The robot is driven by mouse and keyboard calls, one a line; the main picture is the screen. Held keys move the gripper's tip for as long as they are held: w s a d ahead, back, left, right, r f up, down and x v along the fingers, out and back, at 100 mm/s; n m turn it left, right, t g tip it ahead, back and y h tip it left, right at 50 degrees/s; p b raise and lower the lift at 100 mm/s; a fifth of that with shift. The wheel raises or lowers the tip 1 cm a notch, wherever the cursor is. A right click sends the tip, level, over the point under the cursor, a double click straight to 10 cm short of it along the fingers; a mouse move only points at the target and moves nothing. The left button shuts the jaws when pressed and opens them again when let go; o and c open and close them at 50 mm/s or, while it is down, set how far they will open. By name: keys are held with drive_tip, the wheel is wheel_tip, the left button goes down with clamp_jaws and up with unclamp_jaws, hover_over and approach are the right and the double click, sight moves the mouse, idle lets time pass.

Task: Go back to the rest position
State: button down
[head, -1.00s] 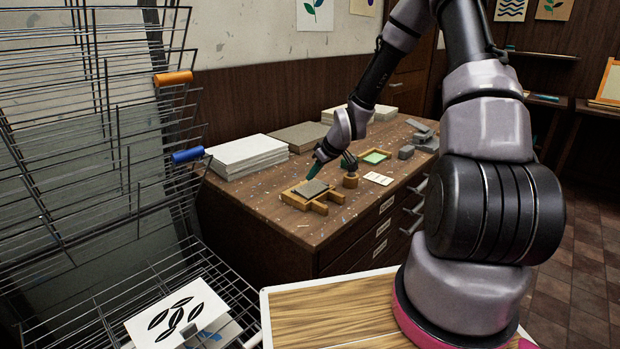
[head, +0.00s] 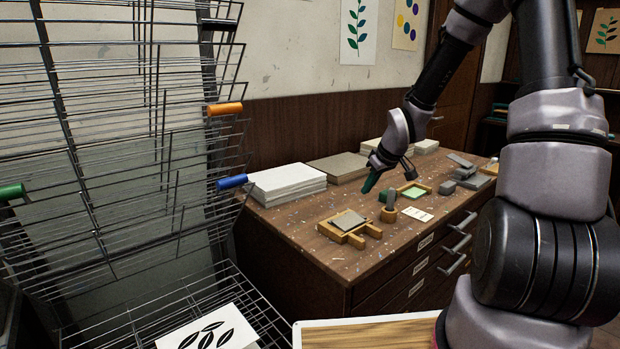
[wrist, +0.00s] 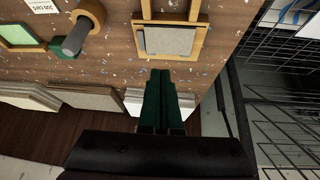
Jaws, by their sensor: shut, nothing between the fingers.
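My gripper (head: 370,186) is in the air over the cabinet top (head: 325,258), with its green fingers pointing down. In the wrist view the two green fingers (wrist: 161,98) lie side by side, shut, with nothing between them. A wooden jig (head: 357,238) with a grey plate (head: 349,221) on it lies on the cabinet top, left of and nearer than the gripper. The jig (wrist: 198,12) also shows ahead of the fingertips in the wrist view, apart from them. A wooden-handled tool (head: 389,205) stands close to the right of the gripper.
A wire drying rack (head: 100,170) with orange (head: 226,109), blue (head: 232,181) and green (head: 10,192) grips stands at left. A leaf print (head: 207,336) lies on its lower shelf. A paper stack (head: 287,184), a green-filled frame (head: 413,191) and grey blocks (head: 470,180) occupy the cabinet top.

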drive_tip(key=s+d+r+m+h, duration=0.1)
drive_tip(key=s+d+r+m, duration=0.1)
drive_tip(key=s+r, duration=0.45)
drive_tip(key=s+d+r+m+h, duration=0.1)
drive_tip(key=s+r+m, duration=0.2)
drive_tip(key=r, duration=0.6)
drive_tip(key=s+r+m, duration=0.2)
drive_tip(key=s+r, duration=0.3)
drive_tip(key=s, duration=0.3)
drive_tip(key=s+r+m+t+y, duration=0.1)
drive_tip(key=s+r+m, duration=0.2)
drive_tip(key=s+r, duration=0.3)
drive_tip(key=s, duration=0.2)
drive_tip(key=shift+s+a+t+y, duration=0.3)
drive_tip(key=shift+a, duration=0.1)
